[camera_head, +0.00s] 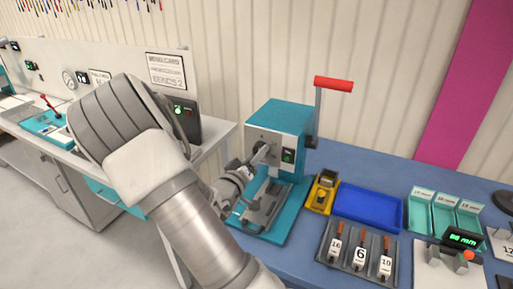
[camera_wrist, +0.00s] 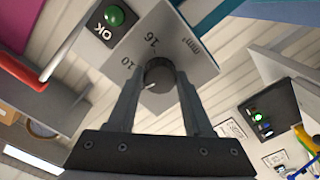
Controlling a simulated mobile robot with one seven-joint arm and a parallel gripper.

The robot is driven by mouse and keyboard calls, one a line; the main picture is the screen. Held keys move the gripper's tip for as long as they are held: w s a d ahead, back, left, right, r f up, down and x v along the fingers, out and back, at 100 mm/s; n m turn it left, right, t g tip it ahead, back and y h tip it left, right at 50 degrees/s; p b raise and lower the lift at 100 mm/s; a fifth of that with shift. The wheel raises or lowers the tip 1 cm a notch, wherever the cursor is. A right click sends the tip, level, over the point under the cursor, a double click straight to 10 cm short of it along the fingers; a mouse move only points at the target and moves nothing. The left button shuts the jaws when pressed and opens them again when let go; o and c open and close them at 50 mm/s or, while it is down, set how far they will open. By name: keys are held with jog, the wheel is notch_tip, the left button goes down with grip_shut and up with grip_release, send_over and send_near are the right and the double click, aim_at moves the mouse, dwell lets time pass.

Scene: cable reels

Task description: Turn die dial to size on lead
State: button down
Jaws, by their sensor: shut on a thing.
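The black die dial (camera_wrist: 158,74) sits on a pale plate marked 10, 16 and mm² in the wrist view. A small white mark on its face points to the lower left, below the 10; no number shows there, and a finger covers part of that side. My gripper (camera_wrist: 158,80) is shut on the dial, one finger on each side. In the head view my gripper (camera_head: 260,158) reaches the front of the teal press (camera_head: 280,118); its hand hides the dial there. I cannot pick out the lead or its size.
The press has a red-handled lever (camera_head: 333,84) and a green OK button (camera_wrist: 114,15). To its right are a yellow device (camera_head: 322,192), a blue tray (camera_head: 368,207), a rack of tools tagged 16, 6 and 10 (camera_head: 337,259) and a green display (camera_head: 462,238).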

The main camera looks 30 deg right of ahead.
jog(key=shift+r+n+p, duration=0.1)
jog(key=shift+n+p, duration=0.95)
jog(key=shift+n, duration=0.55)
jog(key=shift+c, duration=1.6)
grip_release()
jog(key=b+v, duration=0.1)
jog(key=v, duration=1.6)
jog(key=shift+a, duration=0.2)
